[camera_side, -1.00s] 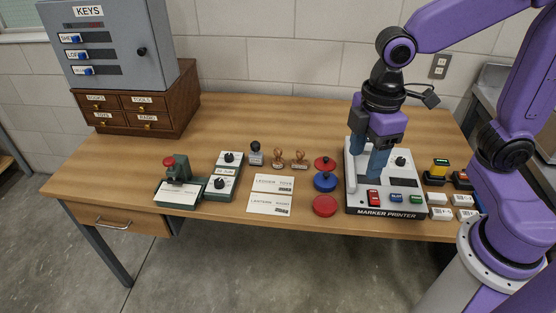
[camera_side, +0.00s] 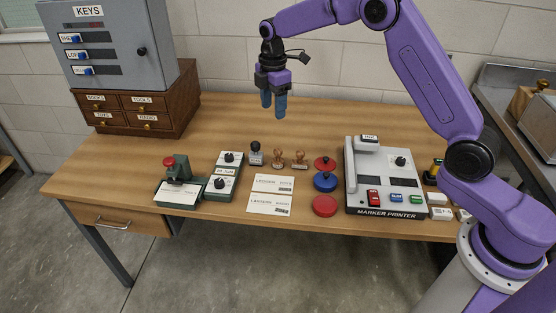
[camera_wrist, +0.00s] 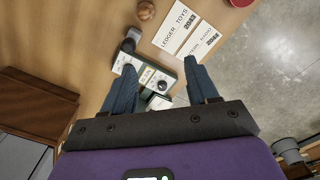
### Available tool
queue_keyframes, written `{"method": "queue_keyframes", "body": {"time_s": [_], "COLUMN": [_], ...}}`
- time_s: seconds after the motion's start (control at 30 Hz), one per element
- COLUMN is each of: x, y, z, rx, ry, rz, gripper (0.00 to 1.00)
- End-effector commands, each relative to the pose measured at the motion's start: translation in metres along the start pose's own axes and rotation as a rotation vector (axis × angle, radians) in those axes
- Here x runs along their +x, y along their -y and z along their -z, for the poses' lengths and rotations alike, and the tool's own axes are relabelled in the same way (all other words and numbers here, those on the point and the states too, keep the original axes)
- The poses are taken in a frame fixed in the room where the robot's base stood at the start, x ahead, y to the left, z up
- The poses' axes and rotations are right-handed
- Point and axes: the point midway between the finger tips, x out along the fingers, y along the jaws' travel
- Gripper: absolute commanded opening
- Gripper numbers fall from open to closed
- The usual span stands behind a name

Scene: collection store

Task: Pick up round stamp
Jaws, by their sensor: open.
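Two wooden-handled stamps stand on the table in the side view. The left one (camera_side: 277,158), nearer the black-handled stamp, looks like the round stamp; the right one (camera_side: 299,159) seems to have a longer base. In the wrist view a round wooden top (camera_wrist: 146,10) shows at the upper edge. My gripper (camera_side: 273,108) is open and empty, high above the table, behind the stamps in the side view. In the wrist view its blue fingers (camera_wrist: 160,70) are apart.
A black-handled stamp (camera_side: 256,155) stands just left of the wooden stamps. Two label cards (camera_side: 271,184) lie in front. Red and blue ink pads (camera_side: 325,182) and the marker printer (camera_side: 388,208) are to the right. A green dial device (camera_side: 220,187) is to the left.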

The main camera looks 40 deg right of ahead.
Motion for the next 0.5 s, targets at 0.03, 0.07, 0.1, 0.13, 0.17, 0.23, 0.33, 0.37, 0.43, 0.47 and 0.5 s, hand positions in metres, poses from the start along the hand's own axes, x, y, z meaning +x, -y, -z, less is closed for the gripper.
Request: {"method": "queue_keyframes", "body": {"time_s": [0.03, 0.07, 0.1, 0.13, 0.17, 0.23, 0.33, 0.37, 0.43, 0.47, 0.5], "x": [0.007, 0.010, 0.013, 0.015, 0.017, 0.020, 0.026, 0.028, 0.037, 0.042, 0.049], "y": [-0.010, -0.014, -0.019, -0.022, -0.025, -0.029, -0.032, -0.032, -0.032, -0.032, -0.031], "z": [-0.008, -0.012, -0.018, -0.021, -0.024, -0.030, -0.033, -0.033, -0.034, -0.034, -0.034], "rx": [-0.008, -0.015, -0.023, -0.029, -0.035, -0.043, -0.050, -0.051, -0.051, -0.051, -0.051], "ry": [0.001, 0.001, 0.001, 0.001, 0.001, 0.001, 0.001, 0.001, 0.001, 0.001, 0.001], "rz": [0.002, 0.002, 0.003, 0.003, 0.003, 0.003, 0.005, 0.005, 0.005, 0.007, 0.007], "gripper": [0.59, 0.59, 0.59, 0.59, 0.59, 0.59, 0.59, 0.59, 0.59, 0.59, 0.59]}}
